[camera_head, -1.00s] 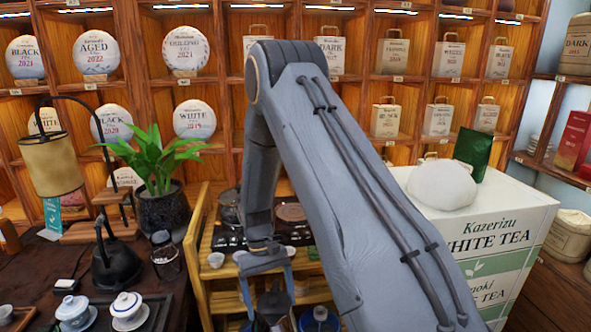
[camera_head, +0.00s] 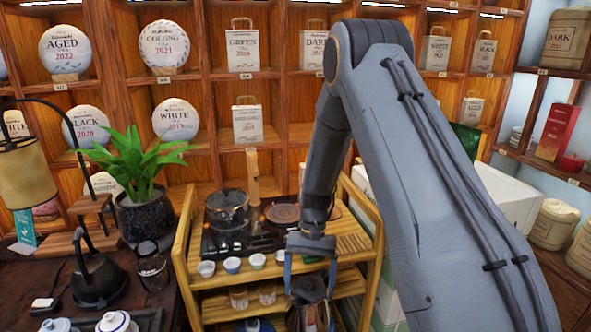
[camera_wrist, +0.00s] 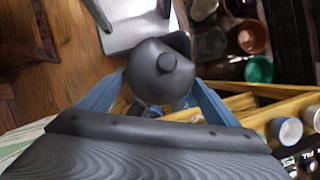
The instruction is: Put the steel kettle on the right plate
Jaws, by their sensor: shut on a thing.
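The steel kettle (camera_head: 307,317) hangs low at the front of the wooden cart in the head view, its lower part cut off by the frame. In the wrist view the kettle (camera_wrist: 150,78) is a dark round body with a lid knob, between the fingers. My gripper (camera_head: 309,272) is shut on it; its blue fingers also show in the wrist view (camera_wrist: 160,85). The right plate (camera_head: 284,213) is a round brownish disc on the black stove on the cart's top. The kettle is in front of and below this plate, apart from it.
A glass pot (camera_head: 228,211) stands on the stove's left side. Several small cups (camera_head: 232,265) line the cart's front edge, with glasses (camera_head: 267,293) on the shelf below. A potted plant (camera_head: 148,215) stands left. The right plate looks bare.

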